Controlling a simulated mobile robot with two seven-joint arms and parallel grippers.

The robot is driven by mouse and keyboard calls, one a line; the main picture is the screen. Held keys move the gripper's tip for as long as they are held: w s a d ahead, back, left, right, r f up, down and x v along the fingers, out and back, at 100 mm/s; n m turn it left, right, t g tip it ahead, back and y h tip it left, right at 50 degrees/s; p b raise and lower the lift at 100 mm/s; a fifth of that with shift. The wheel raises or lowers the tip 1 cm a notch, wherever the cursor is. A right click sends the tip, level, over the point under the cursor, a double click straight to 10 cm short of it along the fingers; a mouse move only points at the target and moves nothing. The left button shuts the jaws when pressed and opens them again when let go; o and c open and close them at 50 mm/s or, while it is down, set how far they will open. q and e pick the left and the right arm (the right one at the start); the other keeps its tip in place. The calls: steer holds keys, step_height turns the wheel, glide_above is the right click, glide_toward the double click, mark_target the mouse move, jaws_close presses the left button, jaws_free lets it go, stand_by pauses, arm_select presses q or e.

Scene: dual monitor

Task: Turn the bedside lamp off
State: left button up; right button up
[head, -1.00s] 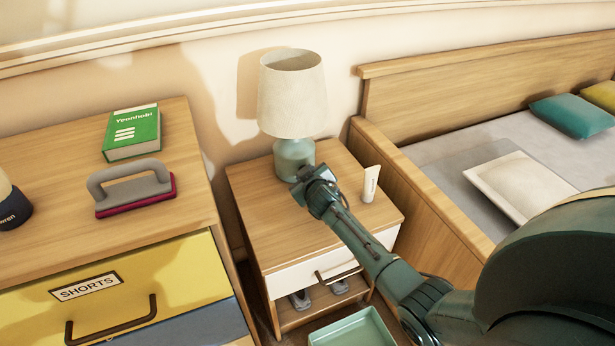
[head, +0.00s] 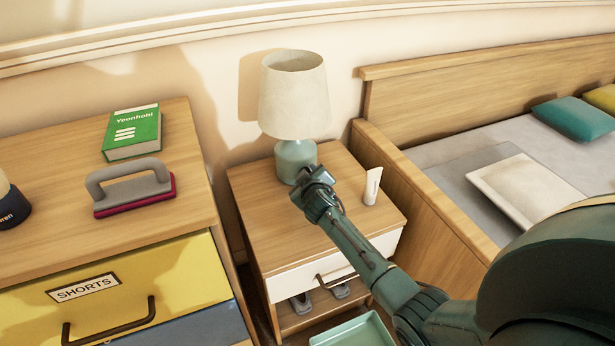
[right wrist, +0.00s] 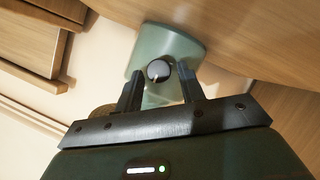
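The bedside lamp has a cream shade (head: 293,98) and a grey-green base (head: 292,158). It stands upright at the back of the wooden nightstand (head: 285,225). I cannot tell from the shade whether it is lit. In the right wrist view, a round dark knob (right wrist: 158,71) sits on the lamp base (right wrist: 168,48). My right gripper (head: 303,180) is at the front of the base. In the right wrist view my right gripper (right wrist: 160,76) has its fingers apart, one on each side of the knob, with small gaps showing. My left gripper is out of view.
A white tube (head: 372,186) stands on the nightstand right of my gripper. A dresser with a green book (head: 132,133) and a grey-handled brush (head: 132,190) is at left. The bed (head: 440,210) is at right. A green tray (head: 355,332) lies below.

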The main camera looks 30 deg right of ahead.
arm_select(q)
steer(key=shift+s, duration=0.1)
arm_select(e)
steer(key=shift+o, duration=0.8)
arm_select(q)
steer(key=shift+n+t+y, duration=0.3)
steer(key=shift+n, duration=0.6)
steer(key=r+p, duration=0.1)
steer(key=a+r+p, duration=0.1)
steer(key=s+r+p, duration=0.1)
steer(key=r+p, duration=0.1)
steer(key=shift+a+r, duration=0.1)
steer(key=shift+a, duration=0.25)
arm_select(e)
steer(key=v, duration=1.3)
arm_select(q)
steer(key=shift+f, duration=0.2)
arm_select(e)
steer(key=shift+s, duration=0.1)
